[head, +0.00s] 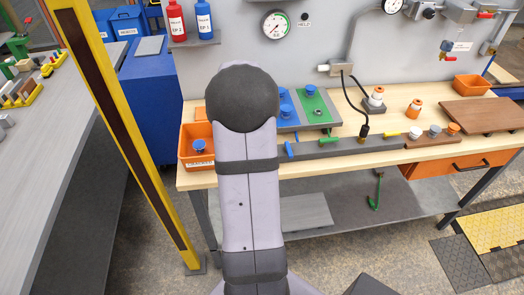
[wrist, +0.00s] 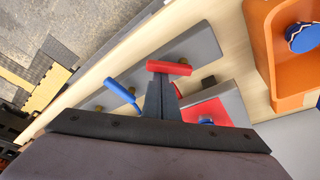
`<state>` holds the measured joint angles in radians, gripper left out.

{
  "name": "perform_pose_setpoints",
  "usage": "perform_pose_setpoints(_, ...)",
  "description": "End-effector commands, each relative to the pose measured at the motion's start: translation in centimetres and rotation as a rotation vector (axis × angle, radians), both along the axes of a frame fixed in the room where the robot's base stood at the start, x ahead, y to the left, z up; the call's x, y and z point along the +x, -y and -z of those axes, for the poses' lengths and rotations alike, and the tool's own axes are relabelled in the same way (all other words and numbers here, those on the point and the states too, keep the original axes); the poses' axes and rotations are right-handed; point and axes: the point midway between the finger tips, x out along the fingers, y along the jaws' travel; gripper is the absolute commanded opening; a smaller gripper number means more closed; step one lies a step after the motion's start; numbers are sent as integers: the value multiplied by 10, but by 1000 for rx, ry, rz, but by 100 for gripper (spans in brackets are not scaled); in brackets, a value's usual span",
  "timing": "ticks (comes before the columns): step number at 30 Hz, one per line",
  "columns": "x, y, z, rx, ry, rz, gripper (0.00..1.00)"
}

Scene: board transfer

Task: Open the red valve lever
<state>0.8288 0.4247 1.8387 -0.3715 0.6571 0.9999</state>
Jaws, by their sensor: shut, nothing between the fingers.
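The red valve lever (wrist: 169,68) shows in the wrist view, lying nearly level across the picture over a grey bar (wrist: 203,45) that runs diagonally. My gripper (wrist: 160,84) is shut and empty. Its fingertips overlap the lower edge of the red lever in the picture; I cannot tell whether they touch it. A blue lever (wrist: 122,89) sits on the same bar to the left. In the head view the grey bar (head: 360,147) carries blue, green and yellow levers. My arm covers the red lever and my gripper there.
An orange bin (wrist: 268,50) with a blue knob (wrist: 302,37) stands right of the bar. A red panel (wrist: 205,110) lies close by my fingers. In the head view, a brown board (head: 480,112) lies at the bench's right and a gauge (head: 276,25) is on the wall.

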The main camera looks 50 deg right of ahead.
Motion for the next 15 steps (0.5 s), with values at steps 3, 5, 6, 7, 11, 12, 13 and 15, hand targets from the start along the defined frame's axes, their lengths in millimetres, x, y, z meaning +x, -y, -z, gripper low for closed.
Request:
perform_pose_setpoints(3, 0, -4, 6, -2, 2, 111, 0)
perform_pose_setpoints(5, 0, -6, 5, -2, 2, 168, 0)
perform_pose_setpoints(6, -1, -7, 4, -1, 1, 206, 0)
perform_pose_setpoints(7, -1, -8, 4, -1, 2, 236, 0)
perform_pose_setpoints(11, -2, -13, 3, 0, 2, 359, 0)
perform_pose_setpoints(12, -2, -14, 2, -1, 1, 396, 0)
perform_pose_setpoints(13, -2, -15, 2, -1, 2, 424, 0)
perform_pose_setpoints(15, -2, -17, 2, -1, 2, 489, 0)
